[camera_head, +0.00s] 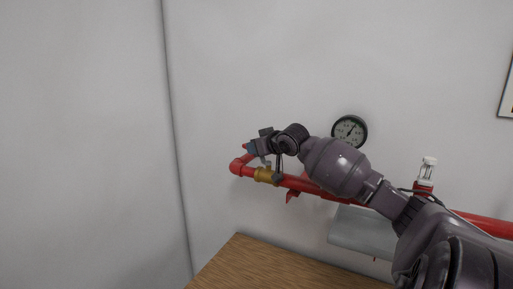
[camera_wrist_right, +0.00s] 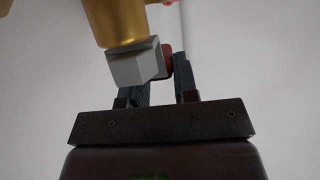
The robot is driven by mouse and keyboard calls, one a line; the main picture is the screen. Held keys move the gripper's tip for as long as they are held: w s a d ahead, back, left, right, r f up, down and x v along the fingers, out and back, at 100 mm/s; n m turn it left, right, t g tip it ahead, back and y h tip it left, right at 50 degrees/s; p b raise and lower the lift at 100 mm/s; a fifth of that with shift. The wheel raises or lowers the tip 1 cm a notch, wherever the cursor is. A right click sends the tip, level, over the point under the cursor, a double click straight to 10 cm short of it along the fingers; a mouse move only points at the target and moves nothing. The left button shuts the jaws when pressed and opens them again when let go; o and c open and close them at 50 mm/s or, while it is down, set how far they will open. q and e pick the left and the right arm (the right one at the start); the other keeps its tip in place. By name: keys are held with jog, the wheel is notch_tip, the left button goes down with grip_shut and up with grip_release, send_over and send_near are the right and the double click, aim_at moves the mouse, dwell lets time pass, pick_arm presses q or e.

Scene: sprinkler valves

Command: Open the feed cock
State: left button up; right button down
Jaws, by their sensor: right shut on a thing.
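The feed cock has a brass body (camera_head: 264,174) set in the red pipe near its left end. The brass body also shows large at the top of the right wrist view (camera_wrist_right: 118,22), with a grey metal block (camera_wrist_right: 137,65) at its end. A small red part (camera_wrist_right: 167,58), seemingly the cock's handle, lies between the fingers of my right gripper (camera_wrist_right: 162,82). In the head view my right gripper (camera_head: 262,146) is just above the brass body, shut on the handle. The fingers and grey block partly hide the handle. My left gripper is out of view.
The red pipe (camera_head: 238,167) runs along the white wall. A round pressure gauge (camera_head: 349,131) and a sprinkler head (camera_head: 427,170) are to the right. A grey panel (camera_head: 352,228) is below the pipe. A wooden tabletop (camera_head: 262,267) lies below.

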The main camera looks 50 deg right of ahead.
jog(key=c, duration=0.9)
grip_release()
jog(key=shift+s, duration=0.15)
jog(key=b+v, duration=0.1)
jog(key=v, duration=0.9)
jog(key=shift+s+r+b, duration=0.2)
jog(key=shift+s+b, duration=0.05)
jog(key=shift+b, duration=0.1)
jog(key=shift+c, duration=0.3)
